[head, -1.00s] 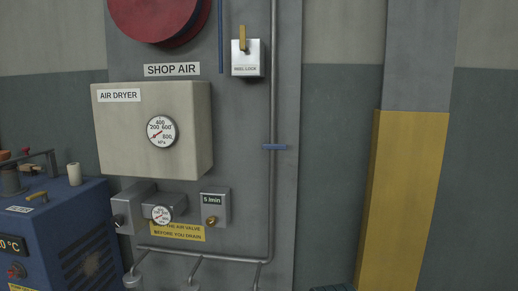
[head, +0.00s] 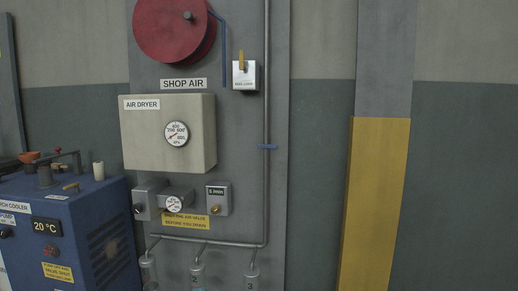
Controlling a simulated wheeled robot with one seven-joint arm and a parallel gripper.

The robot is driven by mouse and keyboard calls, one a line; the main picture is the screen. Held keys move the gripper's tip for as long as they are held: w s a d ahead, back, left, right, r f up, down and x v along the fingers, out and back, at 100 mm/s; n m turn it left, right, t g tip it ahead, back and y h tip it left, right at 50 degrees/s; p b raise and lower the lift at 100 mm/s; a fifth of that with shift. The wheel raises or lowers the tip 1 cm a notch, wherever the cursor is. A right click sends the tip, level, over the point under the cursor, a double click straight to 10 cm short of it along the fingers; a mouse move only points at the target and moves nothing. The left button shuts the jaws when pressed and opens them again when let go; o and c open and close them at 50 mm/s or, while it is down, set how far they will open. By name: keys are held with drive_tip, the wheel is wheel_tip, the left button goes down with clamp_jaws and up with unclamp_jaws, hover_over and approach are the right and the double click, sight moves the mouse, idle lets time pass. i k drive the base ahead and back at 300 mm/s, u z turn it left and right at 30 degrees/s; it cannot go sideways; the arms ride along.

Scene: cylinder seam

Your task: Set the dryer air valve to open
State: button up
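The air dryer (head: 196,150) is a beige box on the grey wall panel, with a round kPa dial (head: 176,133) on its front. Right of it, a thin grey pipe (head: 266,200) runs down the panel. My gripper is not in view.
A silver box with an upright yellow lever (head: 242,62) hangs above. A red reel (head: 174,28) is at the top. Below the dryer are a small gauge (head: 173,204), a l/min box (head: 217,199) and a yellow sign (head: 186,222). A blue cooler (head: 85,225) stands left; a yellow-based column (head: 374,200) right.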

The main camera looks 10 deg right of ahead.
sight(261, 146)
drive_tip(key=z, duration=0.5)
drive_tip(key=i, duration=0.55)
drive_tip(key=z, duration=0.5)
